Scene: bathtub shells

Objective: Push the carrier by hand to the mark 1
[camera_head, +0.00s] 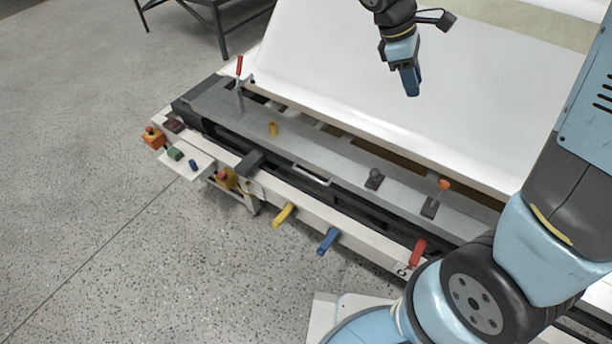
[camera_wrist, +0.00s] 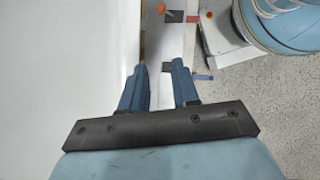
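A long grey beam (camera_head: 340,165) runs along the front of the machine beside the white tub shell, with a pale bar handle (camera_head: 311,176) on its front side. I take it as the carrier, but cannot be sure. A dark block (camera_head: 249,162) juts over the front rail left of the handle. A small label reading like 0 (camera_head: 402,269) is on the rail near the red lever; I cannot make out a mark 1. My gripper (camera_head: 412,90) hangs above the white shell, behind the beam, touching nothing. In the wrist view its fingers (camera_wrist: 159,66) are apart and empty.
The white shell (camera_head: 350,70) fills the back. Yellow (camera_head: 284,214), blue (camera_head: 328,240) and red (camera_head: 418,252) levers stick out in front. A red-tipped lever (camera_head: 239,75) and an orange knob (camera_head: 444,184) stand up from the beam.

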